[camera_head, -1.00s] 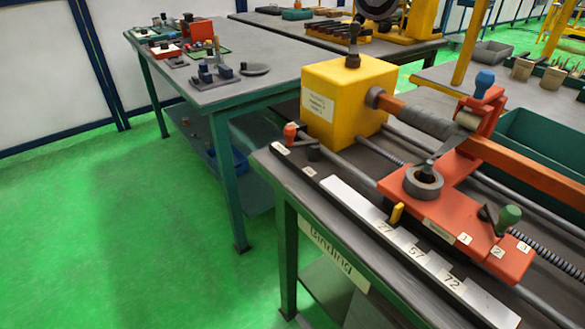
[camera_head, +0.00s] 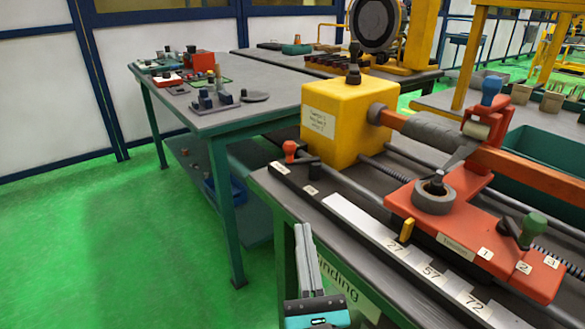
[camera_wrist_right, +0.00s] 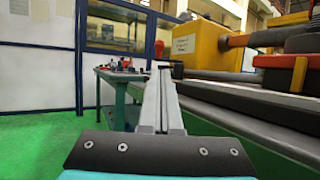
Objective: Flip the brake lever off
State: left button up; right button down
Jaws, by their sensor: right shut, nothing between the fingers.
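Which lever is the brake lever cannot be told from readable labels. A red-knobbed lever (camera_head: 290,149) stands at the near left end of the machine, beside the yellow box (camera_head: 345,125). A green-knobbed lever (camera_head: 532,228) sits on the right of the red carriage (camera_head: 430,222), and a blue-knobbed lever (camera_head: 491,88) rises from its back. My right gripper (camera_head: 301,228) is shut and empty, fingers pointing up, in front of the bench's near edge and below the red knob. In the right wrist view its closed fingers (camera_wrist_right: 160,70) lie beside the bench. My left gripper is not in view.
The machine bench's edge strip (camera_head: 330,215) runs close to the right of my gripper. A grey table (camera_head: 215,95) with small parts stands at the back left. The green floor (camera_head: 110,240) to the left is clear.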

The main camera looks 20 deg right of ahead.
aim_at(291, 153)
jog(key=p+x, duration=0.1)
jog(key=x, duration=1.2)
jog(key=shift+p, duration=0.3)
jog(key=shift+w, duration=0.45)
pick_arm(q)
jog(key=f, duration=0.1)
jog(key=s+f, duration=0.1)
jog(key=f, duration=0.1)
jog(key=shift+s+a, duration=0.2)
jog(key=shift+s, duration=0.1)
pick_arm(e)
jog(key=shift+r, duration=0.1)
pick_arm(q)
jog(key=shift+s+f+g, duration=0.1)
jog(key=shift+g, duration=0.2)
pick_arm(e)
jog(key=shift+w, duration=0.15)
